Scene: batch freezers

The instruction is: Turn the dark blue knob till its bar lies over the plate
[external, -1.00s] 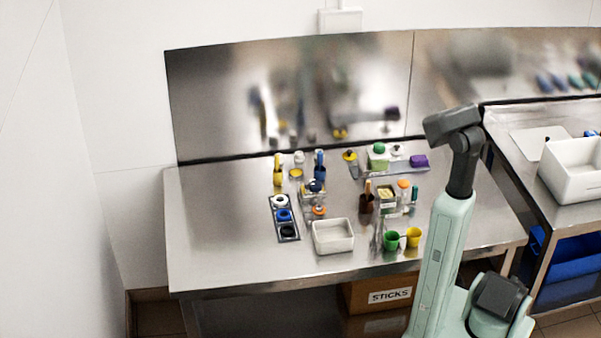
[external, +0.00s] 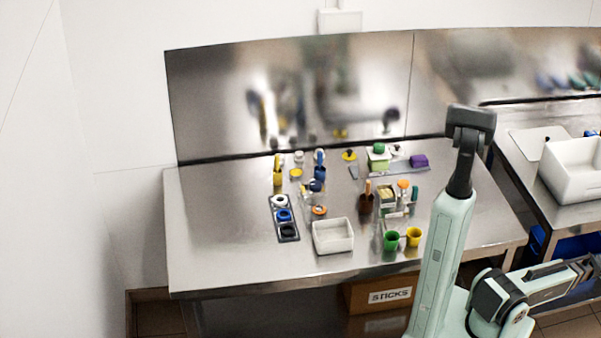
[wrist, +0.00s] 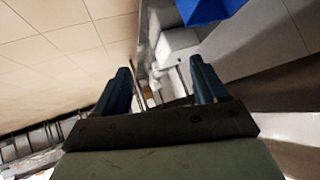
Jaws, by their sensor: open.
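Small dark blue parts (external: 317,184) stand near the middle of the steel table (external: 220,240) in the external view. They are too small for me to tell for certain which is the knob, or to make out its bar and the plate. My gripper (wrist: 160,82) shows in the wrist view with its two dark fingers apart and nothing between them. In the external view my arm's end reaches out to the right edge, low and well away from the tabletop items. The knob cannot be made out in the wrist view.
A tray of white, blue and black rings (external: 271,208) lies left on the table. A white bin (external: 333,249) and green (external: 391,241) and yellow (external: 413,238) cups stand near the front edge. A second bench with a white tub (external: 575,185) is at right.

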